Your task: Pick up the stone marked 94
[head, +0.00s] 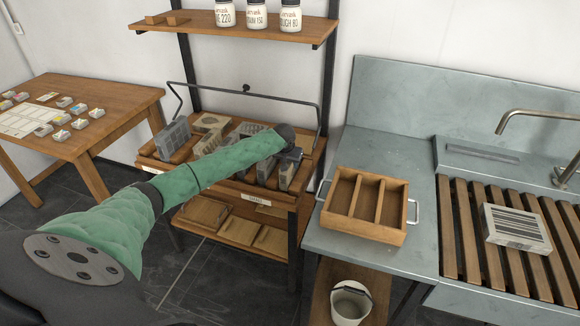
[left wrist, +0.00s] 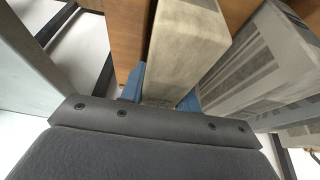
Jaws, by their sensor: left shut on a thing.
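My left gripper (head: 291,155) reaches over the right part of the wooden rack (head: 232,185). It is shut on a pale grey stone (head: 288,175). In the left wrist view my left gripper (left wrist: 162,92) has blue fingers on both sides of the held stone (left wrist: 186,42). No number is legible on it, so I cannot tell whether it is the stone marked 94. The stone appears to stand in the rack still. My right gripper is not in view.
Other stones (head: 173,136) stand in the rack, and a striped one (left wrist: 262,72) is close beside the held stone. An empty wooden tray (head: 364,232) with compartments sits on the grey counter. A striped stone (head: 513,228) lies on the slatted sink. A shelf (head: 240,27) hangs above.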

